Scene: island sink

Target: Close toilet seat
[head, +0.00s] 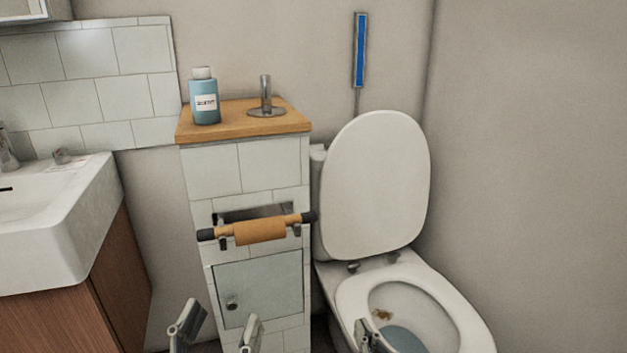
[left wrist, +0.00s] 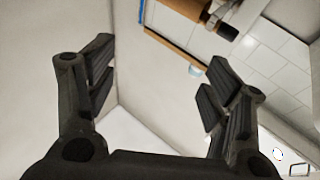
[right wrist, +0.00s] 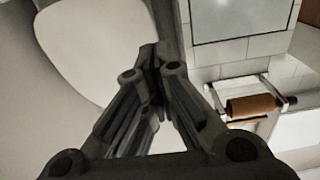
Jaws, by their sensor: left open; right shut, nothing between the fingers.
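The white toilet (head: 455,305) stands at the right in the head view. Its oval lid (head: 375,185) is raised and leans back towards the wall. The seat ring (head: 352,292) lies down on the bowl, whose inside shows a brown stain and water. My right gripper (head: 366,335) is shut and empty, over the bowl's near left edge. In the right wrist view its fingertips (right wrist: 151,55) are together, beside a pale oval that looks like the lid (right wrist: 95,45). My left gripper (head: 217,330) is open and empty, left of the toilet; its spread fingers show in the left wrist view (left wrist: 158,75).
A tiled pillar (head: 215,172) left of the toilet carries a paper roll (head: 259,231) on a protruding holder. A blue bottle (head: 205,102) stands on its wooden top. A sink (head: 60,235) is at the left. Walls close in behind and right of the toilet.

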